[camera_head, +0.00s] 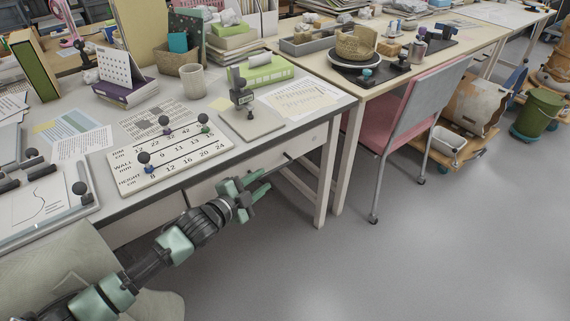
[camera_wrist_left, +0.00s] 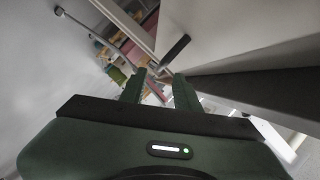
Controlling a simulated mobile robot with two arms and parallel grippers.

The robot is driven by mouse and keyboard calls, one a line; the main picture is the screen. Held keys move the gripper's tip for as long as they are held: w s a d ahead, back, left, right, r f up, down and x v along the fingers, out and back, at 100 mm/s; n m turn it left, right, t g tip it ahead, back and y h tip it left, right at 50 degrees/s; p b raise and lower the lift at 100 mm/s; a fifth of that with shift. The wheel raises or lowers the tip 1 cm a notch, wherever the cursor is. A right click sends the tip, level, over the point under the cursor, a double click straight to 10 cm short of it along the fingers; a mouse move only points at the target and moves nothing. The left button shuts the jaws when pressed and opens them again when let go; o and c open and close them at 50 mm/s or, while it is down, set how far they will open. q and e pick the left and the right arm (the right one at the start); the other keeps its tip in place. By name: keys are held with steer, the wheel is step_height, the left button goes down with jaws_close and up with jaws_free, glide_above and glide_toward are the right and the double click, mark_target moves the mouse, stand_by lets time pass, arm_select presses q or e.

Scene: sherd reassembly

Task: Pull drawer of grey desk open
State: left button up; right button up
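The grey desk (camera_head: 262,145) has a pale top with a dark edge and pale drawer fronts (camera_head: 308,142) beneath it. A small dark handle (camera_head: 288,156) sticks out from the drawer front on the right and appears as a dark bar in the left wrist view (camera_wrist_left: 175,50). I see no clear gap around that drawer front. My left gripper (camera_head: 262,187) is open and empty in front of the desk, below and left of the handle. In the left wrist view its two green fingers (camera_wrist_left: 158,92) are apart, with the handle beyond their tips. My right gripper is not in view.
A board with numbers and small knobs (camera_head: 175,145), a stamp-like stand (camera_head: 243,95) and a cup (camera_head: 193,80) stand on the desk. A chair (camera_head: 405,115) stands to the right by a wooden table (camera_head: 400,80). The floor (camera_head: 400,260) in front is clear.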

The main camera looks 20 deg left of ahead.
mark_target(272, 172)
arm_select(q)
steer(key=shift+w+d, duration=0.1)
steer(key=shift+w, duration=0.2)
steer(key=b+x, duration=0.1)
steer(key=x, duration=0.5)
steer(key=shift+f+b, duration=0.1)
steer(key=shift+b, duration=0.2)
steer(key=shift+w+d, duration=0.2)
steer(key=shift+w, duration=0.35)
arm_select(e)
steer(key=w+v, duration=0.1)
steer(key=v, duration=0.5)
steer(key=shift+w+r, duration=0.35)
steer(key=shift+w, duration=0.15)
arm_select(q)
jaws_close()
steer(key=shift+f, duration=0.1)
